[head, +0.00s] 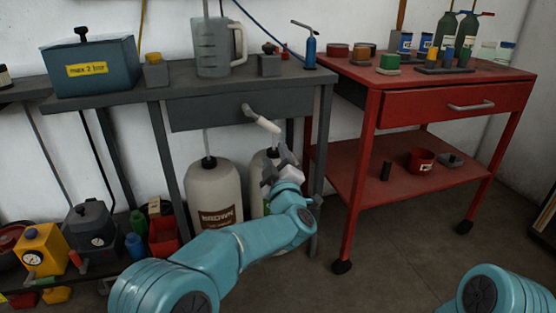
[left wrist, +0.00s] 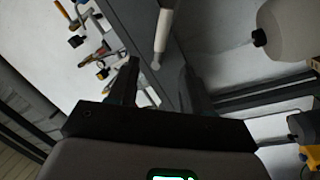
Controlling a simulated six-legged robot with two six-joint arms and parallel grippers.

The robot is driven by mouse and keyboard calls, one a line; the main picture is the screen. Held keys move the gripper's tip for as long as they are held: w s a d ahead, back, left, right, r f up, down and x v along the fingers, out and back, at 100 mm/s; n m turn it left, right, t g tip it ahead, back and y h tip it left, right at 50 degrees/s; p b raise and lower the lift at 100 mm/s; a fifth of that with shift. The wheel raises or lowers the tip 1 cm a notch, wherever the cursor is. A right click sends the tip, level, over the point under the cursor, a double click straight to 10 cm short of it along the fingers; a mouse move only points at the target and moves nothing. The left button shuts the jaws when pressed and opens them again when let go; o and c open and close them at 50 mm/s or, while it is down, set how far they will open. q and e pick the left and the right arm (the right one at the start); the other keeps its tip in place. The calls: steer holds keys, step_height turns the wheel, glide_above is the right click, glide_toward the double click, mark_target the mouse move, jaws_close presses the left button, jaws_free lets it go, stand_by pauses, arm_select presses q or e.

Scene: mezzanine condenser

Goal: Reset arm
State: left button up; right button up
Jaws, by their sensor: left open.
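A small lever arm with a pale grip (head: 266,124) sticks out from the front of the grey workbench, slanting down to the right. I take it as the reset arm. My left gripper (head: 279,163) is just below the grip in the head view. In the left wrist view the pale lever (left wrist: 163,32) points down towards the gap of my left gripper (left wrist: 155,82). The fingers are apart, with nothing held between them. Whether the lever tip is inside the gap or beyond it, I cannot tell. My right gripper is out of view.
The grey workbench (head: 237,111) carries a blue-grey toolbox (head: 91,67) and a clear jug (head: 214,47). Pale jugs (head: 213,190) stand beneath it, one behind my left arm. A red cart (head: 447,108) is at the right. Bare floor lies in front of the cart.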

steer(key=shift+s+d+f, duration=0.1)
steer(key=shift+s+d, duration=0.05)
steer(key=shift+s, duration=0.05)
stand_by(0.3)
